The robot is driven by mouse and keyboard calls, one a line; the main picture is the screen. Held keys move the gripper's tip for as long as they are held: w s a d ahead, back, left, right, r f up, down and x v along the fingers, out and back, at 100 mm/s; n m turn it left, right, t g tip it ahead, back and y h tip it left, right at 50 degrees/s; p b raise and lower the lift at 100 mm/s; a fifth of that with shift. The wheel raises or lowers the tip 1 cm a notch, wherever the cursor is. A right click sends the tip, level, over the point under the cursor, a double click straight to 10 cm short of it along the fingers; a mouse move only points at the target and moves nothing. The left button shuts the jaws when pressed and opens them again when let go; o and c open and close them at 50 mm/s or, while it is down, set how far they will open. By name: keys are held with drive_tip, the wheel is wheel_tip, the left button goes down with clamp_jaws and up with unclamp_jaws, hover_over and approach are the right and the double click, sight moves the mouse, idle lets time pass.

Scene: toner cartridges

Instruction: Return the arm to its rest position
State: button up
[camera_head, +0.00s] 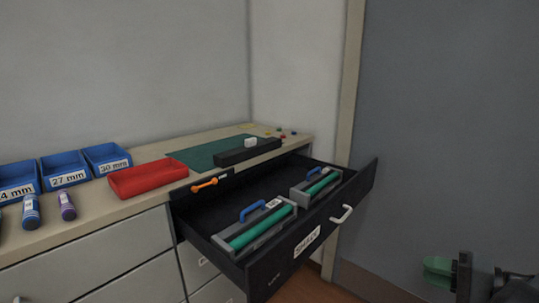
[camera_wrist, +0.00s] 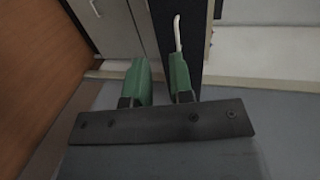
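My gripper (camera_head: 438,268) is at the lower right in the head view, in front of the grey wall and apart from the drawer. In the wrist view its two green fingers (camera_wrist: 161,82) stand apart with nothing between them. The open black drawer (camera_head: 190,222) holds two grey cartridges with green rollers and blue handles, one near the front left (camera_head: 262,234) and one at the right (camera_head: 322,185). The drawer's white handle (camera_head: 341,214) also shows beyond the fingers in the wrist view (camera_wrist: 177,32).
The drawer juts out from the cabinet. On the countertop are blue labelled bins (camera_head: 67,172), a red tray (camera_head: 147,179), a green mat (camera_head: 200,155), a black block (camera_head: 249,151) and small bottles (camera_head: 67,206). An orange handle (camera_head: 204,185) is on the cabinet edge.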

drive_tip(key=w+a+r+n+g+h+p, duration=0.1)
drive_tip(key=a+r+n+g+h+p, duration=0.2)
drive_tip(key=a+p, duration=0.35)
drive_tip(key=w+a+r+g+p, duration=0.1)
drive_tip(key=a+r+g+p, duration=0.4)
drive_tip(key=a, duration=0.3)
drive_tip(key=s+a+r+n+h+p, duration=0.2)
drive_tip(key=a+r+n+h+p, duration=0.4)
drive_tip(key=r+p, duration=0.4)
drive_tip(key=a+h+p, duration=0.1)
drive_tip(key=p, duration=0.4)
drive_tip(key=shift+s+a+n+t+h, duration=0.25)
drive_tip(key=shift+n+t+h, duration=0.05)
